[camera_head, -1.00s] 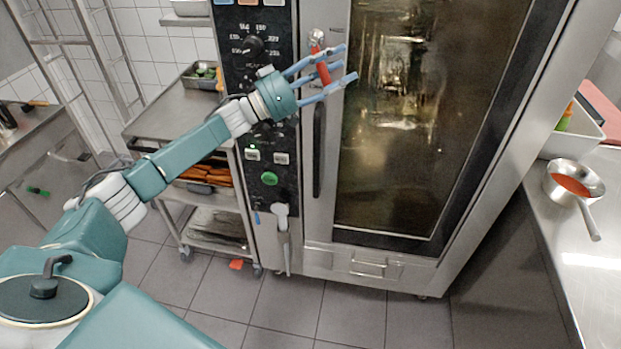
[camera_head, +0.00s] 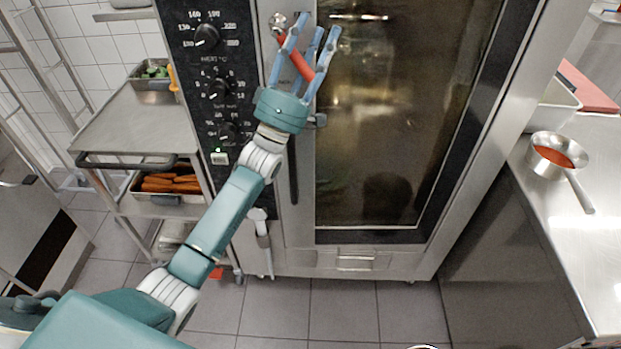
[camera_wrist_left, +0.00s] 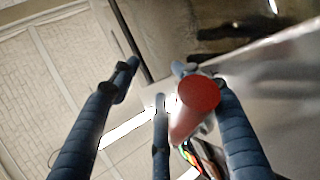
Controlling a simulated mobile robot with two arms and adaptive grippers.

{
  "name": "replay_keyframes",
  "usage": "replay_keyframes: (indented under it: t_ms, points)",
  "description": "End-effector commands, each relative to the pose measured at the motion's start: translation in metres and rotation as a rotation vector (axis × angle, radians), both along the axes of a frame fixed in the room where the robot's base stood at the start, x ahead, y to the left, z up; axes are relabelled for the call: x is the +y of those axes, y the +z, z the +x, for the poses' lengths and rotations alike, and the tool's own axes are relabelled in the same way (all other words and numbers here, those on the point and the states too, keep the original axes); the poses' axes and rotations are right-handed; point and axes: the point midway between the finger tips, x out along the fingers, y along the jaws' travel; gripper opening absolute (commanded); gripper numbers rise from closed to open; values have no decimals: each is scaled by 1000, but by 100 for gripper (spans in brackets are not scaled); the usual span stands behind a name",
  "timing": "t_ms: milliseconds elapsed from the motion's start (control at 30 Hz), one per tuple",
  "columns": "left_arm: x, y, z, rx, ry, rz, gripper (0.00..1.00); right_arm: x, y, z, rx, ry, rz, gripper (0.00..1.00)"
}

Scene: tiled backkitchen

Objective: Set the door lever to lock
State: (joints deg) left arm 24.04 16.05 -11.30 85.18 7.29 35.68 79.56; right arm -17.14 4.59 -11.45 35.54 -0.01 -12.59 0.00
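The door lever (camera_head: 293,59) is a red handle on a silver hub (camera_head: 278,21) at the upper left of the oven door. It slants down to the right from the hub. My left gripper (camera_head: 316,34) is at the lever, with its blue fingers spread and pointing up on both sides of the red handle. In the left wrist view, the round red end of the lever (camera_wrist_left: 198,96) sits against or very near the right-hand finger. The fingers look open; firm contact cannot be told. My right gripper is not in view.
The oven's dark glass door (camera_head: 390,120) and vertical black door handle (camera_head: 293,170) are beside my left arm. A control panel with knobs (camera_head: 218,88) is to the left. A steel trolley (camera_head: 130,125) stands further left. A pan of red sauce (camera_head: 556,157) is on the right counter.

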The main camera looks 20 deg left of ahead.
Motion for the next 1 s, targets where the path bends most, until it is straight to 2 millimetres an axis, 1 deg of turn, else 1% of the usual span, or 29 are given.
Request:
replay_keyframes:
  t_ms: [33,267,467,500,567,800,1000]
  points:
    - [4,-16,-3,13,4,0,44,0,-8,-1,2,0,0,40]
    - [16,-52,-26,22,2,-5,44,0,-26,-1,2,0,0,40]
    - [25,-84,-50,25,1,-3,44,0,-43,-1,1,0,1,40]
    - [23,-86,-47,46,16,7,44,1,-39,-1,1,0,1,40]
    - [21,-97,-42,82,40,28,44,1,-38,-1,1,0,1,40]
    - [12,-139,-29,208,122,113,44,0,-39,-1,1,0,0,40]
    - [8,-177,-23,308,179,188,44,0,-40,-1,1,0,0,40]
